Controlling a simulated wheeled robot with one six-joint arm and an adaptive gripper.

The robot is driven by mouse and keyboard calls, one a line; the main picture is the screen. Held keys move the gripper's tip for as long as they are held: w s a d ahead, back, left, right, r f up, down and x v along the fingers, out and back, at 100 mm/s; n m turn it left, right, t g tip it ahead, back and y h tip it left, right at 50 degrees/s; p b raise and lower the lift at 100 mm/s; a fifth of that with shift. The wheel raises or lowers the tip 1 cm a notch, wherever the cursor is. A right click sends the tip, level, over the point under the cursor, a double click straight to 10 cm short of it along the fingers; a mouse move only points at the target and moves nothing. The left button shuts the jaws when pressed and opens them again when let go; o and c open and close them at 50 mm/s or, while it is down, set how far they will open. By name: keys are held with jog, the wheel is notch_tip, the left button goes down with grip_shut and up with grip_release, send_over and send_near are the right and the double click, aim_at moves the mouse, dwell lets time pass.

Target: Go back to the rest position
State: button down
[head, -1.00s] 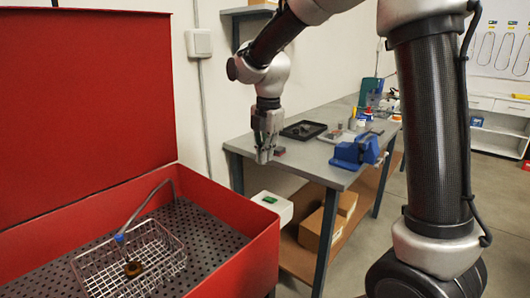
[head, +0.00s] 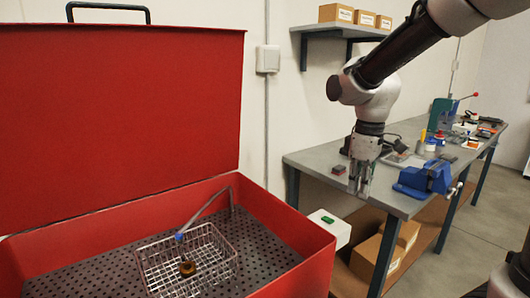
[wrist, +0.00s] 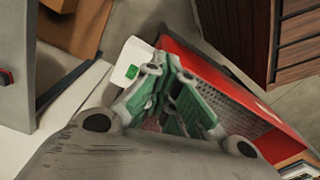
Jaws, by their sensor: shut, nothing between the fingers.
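My gripper (head: 360,182) hangs pointing down in the head view, in front of the near edge of the grey workbench (head: 310,163). Its fingers are shut with nothing between them. In the wrist view my gripper (wrist: 172,100) shows green finger pads close together, above the red tub (wrist: 255,105) and beside a white box with a green part (wrist: 133,62). My arm reaches in from the upper right of the head view.
The red tub (head: 318,236) with its lid raised fills the left; a wire basket (head: 215,235) inside holds a brown round part (head: 187,268). A blue vise (head: 425,178) sits on the bench. Cardboard boxes (head: 400,235) stand below. Floor at right looks clear.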

jog(key=s+d+r+m+t, duration=0.2)
jog(key=s+d+m, duration=0.3)
jog(key=s, duration=0.3)
jog(key=s+d+r+m+t, duration=0.2)
jog(key=s+d+r+m, duration=0.1)
jog(key=s+d+m, duration=0.2)
jog(key=shift+s+d+r, duration=0.4)
jog(key=shift+s+d, duration=0.75)
jog(key=shift+s, duration=0.9)
